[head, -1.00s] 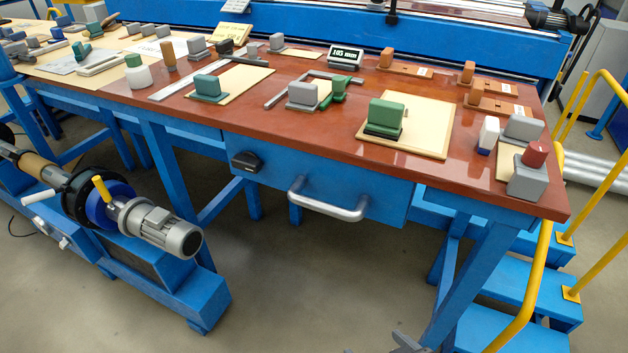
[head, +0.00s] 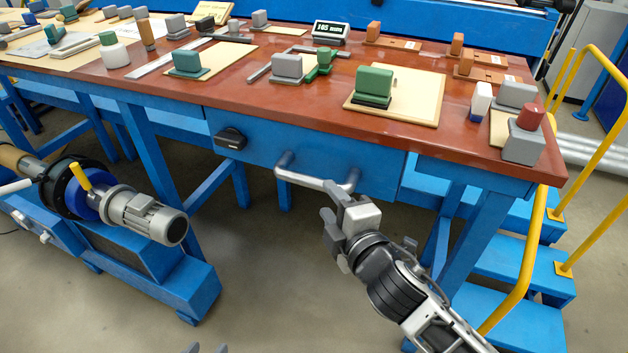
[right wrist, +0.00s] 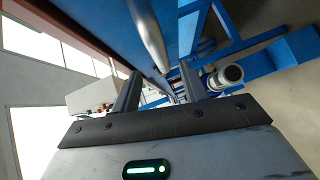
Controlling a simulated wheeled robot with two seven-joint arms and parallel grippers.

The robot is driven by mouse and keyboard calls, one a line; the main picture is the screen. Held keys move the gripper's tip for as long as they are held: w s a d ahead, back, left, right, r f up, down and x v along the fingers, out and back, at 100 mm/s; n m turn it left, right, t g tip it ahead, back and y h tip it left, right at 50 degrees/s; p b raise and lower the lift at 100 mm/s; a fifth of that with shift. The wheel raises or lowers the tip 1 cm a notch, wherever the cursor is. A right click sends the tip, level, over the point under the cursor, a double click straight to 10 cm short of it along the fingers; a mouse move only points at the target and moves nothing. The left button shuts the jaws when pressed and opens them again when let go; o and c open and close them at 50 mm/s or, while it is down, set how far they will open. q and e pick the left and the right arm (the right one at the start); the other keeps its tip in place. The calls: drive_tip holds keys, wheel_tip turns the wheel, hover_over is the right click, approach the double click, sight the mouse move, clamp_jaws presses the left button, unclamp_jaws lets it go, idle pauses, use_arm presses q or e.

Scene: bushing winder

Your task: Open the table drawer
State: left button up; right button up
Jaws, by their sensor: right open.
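The blue table drawer (head: 262,140) sits flush under the red-brown tabletop and looks closed. Its silver bar handle (head: 305,181) runs across the lower part of the front. My right gripper (head: 336,203) is open at the right end of the handle, its fingers close to the bar. In the right wrist view the handle (right wrist: 148,35) appears ahead of the open fingers (right wrist: 160,72), roughly in line with the gap between them. I cannot tell whether they touch it.
The table (head: 450,130) carries several blocks and boards. A black latch-like part (head: 230,138) is on the drawer front's left. A motor-driven winder (head: 140,212) stands at lower left. Blue steps with yellow rails (head: 540,260) stand at right. The floor before the drawer is open.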

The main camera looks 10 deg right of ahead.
sight(318, 188)
drive_tip(key=x, duration=0.8)
drive_tip(key=shift+f, duration=0.1)
drive_tip(key=shift+c, duration=0.3)
clamp_jaws()
